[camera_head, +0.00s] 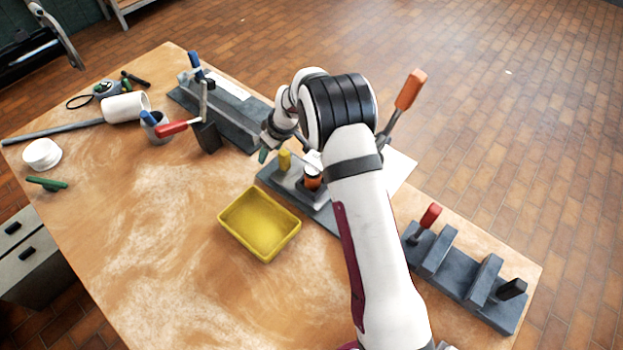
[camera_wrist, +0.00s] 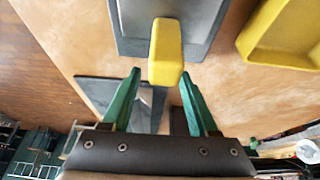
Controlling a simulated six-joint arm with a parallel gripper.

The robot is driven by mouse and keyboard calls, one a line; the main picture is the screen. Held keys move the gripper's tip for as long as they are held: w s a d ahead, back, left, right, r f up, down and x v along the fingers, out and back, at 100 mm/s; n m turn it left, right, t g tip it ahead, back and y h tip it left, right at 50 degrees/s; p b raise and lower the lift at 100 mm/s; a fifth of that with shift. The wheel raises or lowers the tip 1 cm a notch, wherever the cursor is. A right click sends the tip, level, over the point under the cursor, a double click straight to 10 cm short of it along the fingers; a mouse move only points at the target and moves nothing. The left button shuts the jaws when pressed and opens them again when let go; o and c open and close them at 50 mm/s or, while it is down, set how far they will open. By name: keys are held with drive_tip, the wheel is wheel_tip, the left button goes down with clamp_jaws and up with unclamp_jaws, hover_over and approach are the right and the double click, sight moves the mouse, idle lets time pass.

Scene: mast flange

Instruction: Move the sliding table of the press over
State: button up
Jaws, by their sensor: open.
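The press has a grey base (camera_head: 322,215) near the middle of the workbench, largely hidden behind my arm. A yellow handle (camera_head: 285,160) stands up from a grey plate at its left end. In the wrist view the yellow handle (camera_wrist: 166,50) rises from the grey plate (camera_wrist: 205,18), which I take to be the sliding table. My gripper (camera_wrist: 160,74) is open, with one green fingertip to each side of the yellow handle. No contact is visible, and the depth between them is unclear. An orange-and-white part (camera_head: 312,178) stands beside the handle, partly covered by my arm.
A long-handled orange lever (camera_head: 410,90) rises behind my arm. A yellow tray (camera_head: 260,223) lies in front. A clamp fixture with a red handle (camera_head: 172,129) stands left, another grey fixture (camera_head: 470,278) right. The bench's left front is mostly clear.

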drive_tip(key=s+d+r+m, duration=0.1)
drive_tip(key=s+d+r, duration=0.15)
drive_tip(key=r, duration=0.45)
drive_tip(key=s+d+r+m, duration=0.1)
drive_tip(key=s+r, duration=0.2)
drive_tip(key=r, duration=0.4)
drive_tip(key=s+d+r, duration=0.1)
drive_tip(key=s+r, duration=0.2)
drive_tip(key=r, duration=0.4)
drive_tip(key=s+d+m, duration=0.2)
drive_tip(key=s+m, duration=0.2)
drive_tip(key=s, duration=0.6)
drive_tip(key=s+d+r+m+g+h, duration=0.1)
drive_tip(key=s+d+m, duration=0.2)
drive_tip(key=s, duration=0.7)
drive_tip(key=shift+s+d+r+m+g, duration=0.15)
drive_tip(key=shift+s+d+m+g, duration=0.15)
drive_tip(key=shift+m, duration=0.2)
drive_tip(key=shift+w, duration=0.1)
